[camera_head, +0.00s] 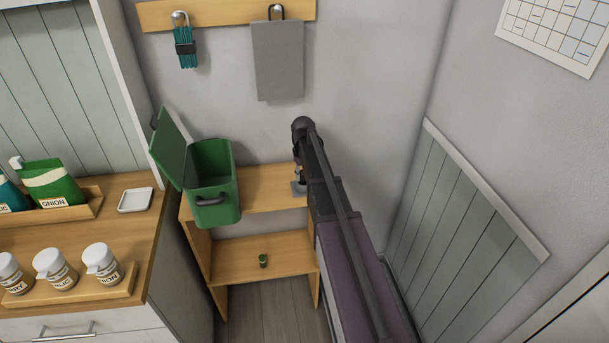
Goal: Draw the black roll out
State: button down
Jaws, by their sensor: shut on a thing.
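My arm reaches in from the lower right and bends down at its far end. My gripper (298,173) is at the right end of the upper shelf, just above a small grey square plate (298,188). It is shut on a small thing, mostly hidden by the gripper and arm. I take this for the black roll, but its shape and colour cannot be made out. A small dark green roll-like item (263,260) stands on the lower shelf, apart from the gripper.
A green bin (214,190) with its lid open stands left on the wooden shelf unit (262,192). A grey cloth (277,60) and a teal bundle (185,48) hang from the wall rail. The counter (150,230) at left holds jars and pouches. The lower shelf is mostly clear.

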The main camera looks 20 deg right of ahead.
jog(key=shift+r+p, duration=2.8)
jog(key=shift+r, duration=0.1)
